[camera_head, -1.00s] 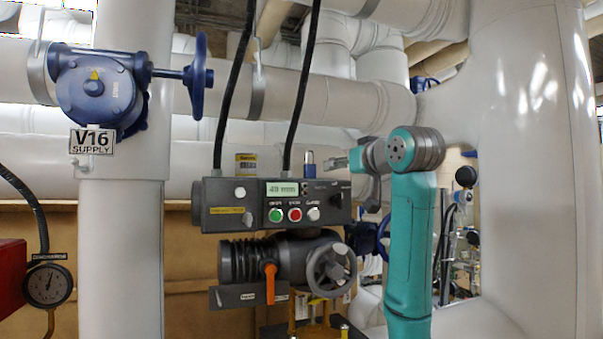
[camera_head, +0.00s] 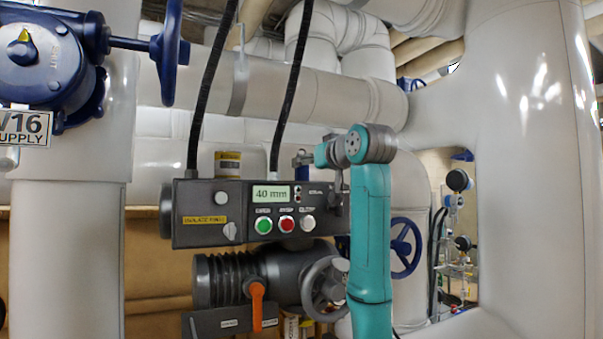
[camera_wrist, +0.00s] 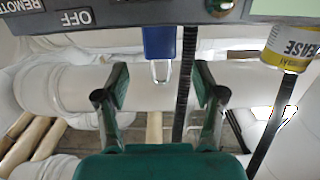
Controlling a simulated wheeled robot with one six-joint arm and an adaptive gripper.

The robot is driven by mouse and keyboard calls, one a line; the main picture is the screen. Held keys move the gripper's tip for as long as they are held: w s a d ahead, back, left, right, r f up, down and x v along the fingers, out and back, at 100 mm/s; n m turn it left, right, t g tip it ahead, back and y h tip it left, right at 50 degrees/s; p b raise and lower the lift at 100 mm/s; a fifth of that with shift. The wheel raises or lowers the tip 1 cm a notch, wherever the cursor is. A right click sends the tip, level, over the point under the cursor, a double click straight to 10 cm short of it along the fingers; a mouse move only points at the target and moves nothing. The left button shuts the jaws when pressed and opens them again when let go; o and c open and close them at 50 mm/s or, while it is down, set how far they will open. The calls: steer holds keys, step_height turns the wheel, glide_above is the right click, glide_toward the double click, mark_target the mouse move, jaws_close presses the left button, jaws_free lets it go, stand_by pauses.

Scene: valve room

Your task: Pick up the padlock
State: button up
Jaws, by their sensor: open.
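The padlock has a blue body and a silver shackle. In the wrist view the padlock (camera_wrist: 159,43) is ahead of my gripper (camera_wrist: 159,88), roughly centred between the fingers, with its shackle towards them. The wrist picture is upside down, so the padlock stands shackle up on the grey control box. In the head view the padlock (camera_head: 301,161) is small and partly hidden by my gripper (camera_head: 308,158) at the box's top edge. My gripper is open and empty. No contact with the padlock shows in the wrist view.
The grey control box (camera_head: 215,212) has a 40 mm display and several buttons. A yellow-labelled grease tin (camera_wrist: 291,46) stands on it, also visible in the head view (camera_head: 228,165). Black cables (camera_head: 291,85) rise behind. A large white pipe (camera_head: 525,190) stands at right.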

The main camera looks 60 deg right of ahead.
mark_target(303, 167)
steer(key=shift+f+x, duration=0.2)
steer(key=shift+x, duration=1.15)
steer(key=shift+f+x, duration=0.15)
steer(key=shift+x, duration=1.2)
steer(key=c, duration=1.2)
steer(key=shift+r, duration=0.1)
